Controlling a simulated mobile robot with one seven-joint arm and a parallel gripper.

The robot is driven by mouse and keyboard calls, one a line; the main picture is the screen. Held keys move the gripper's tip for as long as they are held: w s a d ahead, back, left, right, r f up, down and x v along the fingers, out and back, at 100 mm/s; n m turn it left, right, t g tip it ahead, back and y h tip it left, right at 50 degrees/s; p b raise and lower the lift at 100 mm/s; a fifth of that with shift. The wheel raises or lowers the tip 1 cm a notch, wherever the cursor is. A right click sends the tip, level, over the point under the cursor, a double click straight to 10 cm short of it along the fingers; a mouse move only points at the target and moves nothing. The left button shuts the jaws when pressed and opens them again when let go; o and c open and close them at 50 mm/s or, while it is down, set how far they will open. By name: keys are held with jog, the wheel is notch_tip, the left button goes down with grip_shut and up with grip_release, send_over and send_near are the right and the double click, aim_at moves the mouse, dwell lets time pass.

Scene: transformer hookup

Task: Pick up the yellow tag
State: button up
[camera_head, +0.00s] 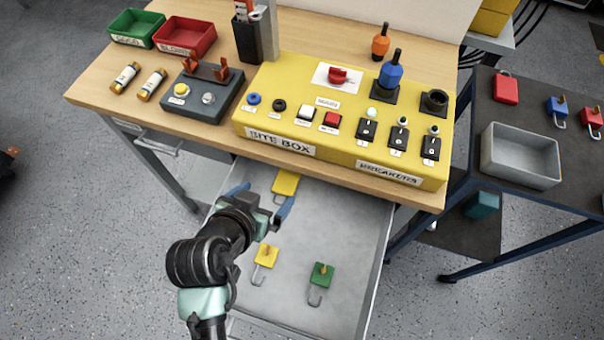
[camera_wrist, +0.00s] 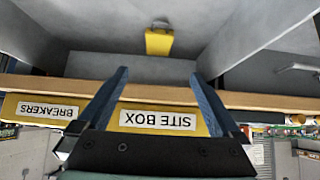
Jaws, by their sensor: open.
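The yellow tag (camera_head: 286,184) lies in the back part of the open drawer (camera_head: 345,225), close under the table's front edge. In the wrist view the yellow tag (camera_wrist: 158,43) shows beyond the fingertips, roughly midway between them, with a gap to it. My gripper (camera_head: 262,199) is over the drawer, just in front of the tag. Its two blue fingers are wide apart and empty, as the wrist view of the gripper (camera_wrist: 160,74) also shows. One finger is close to the tag in the head view.
A yellow padlock (camera_head: 266,256) and a green padlock (camera_head: 321,271) lie nearer the drawer's front. The table edge (camera_head: 330,178) and yellow site box (camera_head: 310,130) stand above and behind the drawer. A dark side table (camera_head: 485,110) with a grey bin (camera_head: 522,180) stands right.

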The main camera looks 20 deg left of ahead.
send_near(287, 178)
jog(key=x, duration=0.2)
jog(key=shift+w+f+b, duration=0.2)
jog(key=shift+w+b, duration=0.15)
jog(key=shift+b+x, duration=0.35)
jog(key=shift+x, duration=2.25)
jog(key=shift+f, duration=0.1)
jog(key=c, duration=1.4)
